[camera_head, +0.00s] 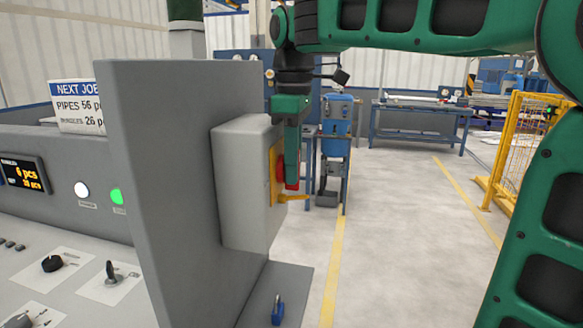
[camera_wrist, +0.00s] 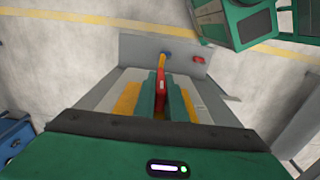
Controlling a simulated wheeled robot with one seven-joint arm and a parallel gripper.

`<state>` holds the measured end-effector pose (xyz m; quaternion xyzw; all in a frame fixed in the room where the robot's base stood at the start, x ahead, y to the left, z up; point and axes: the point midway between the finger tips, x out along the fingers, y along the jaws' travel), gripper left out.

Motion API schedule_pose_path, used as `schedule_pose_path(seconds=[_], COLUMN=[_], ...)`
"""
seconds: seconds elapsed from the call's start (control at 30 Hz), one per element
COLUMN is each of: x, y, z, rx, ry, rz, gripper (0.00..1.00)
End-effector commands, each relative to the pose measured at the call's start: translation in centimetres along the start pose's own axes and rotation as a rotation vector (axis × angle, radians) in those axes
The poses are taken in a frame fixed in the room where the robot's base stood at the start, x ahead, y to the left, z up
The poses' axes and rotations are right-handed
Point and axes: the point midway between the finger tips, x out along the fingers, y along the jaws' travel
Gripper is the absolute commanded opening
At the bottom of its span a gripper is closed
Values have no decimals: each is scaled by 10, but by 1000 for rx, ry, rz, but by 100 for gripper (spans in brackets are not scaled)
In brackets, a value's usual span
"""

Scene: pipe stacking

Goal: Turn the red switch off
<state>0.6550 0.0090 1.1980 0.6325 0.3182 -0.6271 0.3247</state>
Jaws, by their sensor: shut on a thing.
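The red switch (camera_wrist: 161,87) sits on a yellow plate (camera_wrist: 126,101) on the face of a grey box. In the wrist view its red handle is between the two green fingers of my gripper (camera_wrist: 160,92), which is shut on it. In the head view my gripper (camera_head: 291,158) points down at the right face of the grey box (camera_head: 245,180). Only a sliver of the red switch (camera_head: 280,168) shows there beside the finger. A yellow-orange piece (camera_head: 292,198) sticks out below the fingertips.
A grey control panel with knobs (camera_head: 52,263) and a lit green button (camera_head: 117,196) is at the left. A blue padlock-like part (camera_head: 278,310) is on the grey ledge below the box. A yellow fence (camera_head: 515,150) stands at the right. The floor between is clear.

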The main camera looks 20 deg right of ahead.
Motion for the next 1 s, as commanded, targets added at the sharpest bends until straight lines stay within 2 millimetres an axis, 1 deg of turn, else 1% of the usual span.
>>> schedule_pose_path(seconds=[0.47, 0.73, 1.0], x=[-2, -2, -2], y=[2, 0, 1], z=[0, 0, 1], rx=[4, 3, 3], ry=[6, 2, 1], rz=[119, 234, 258], gripper=[0, 0, 0])
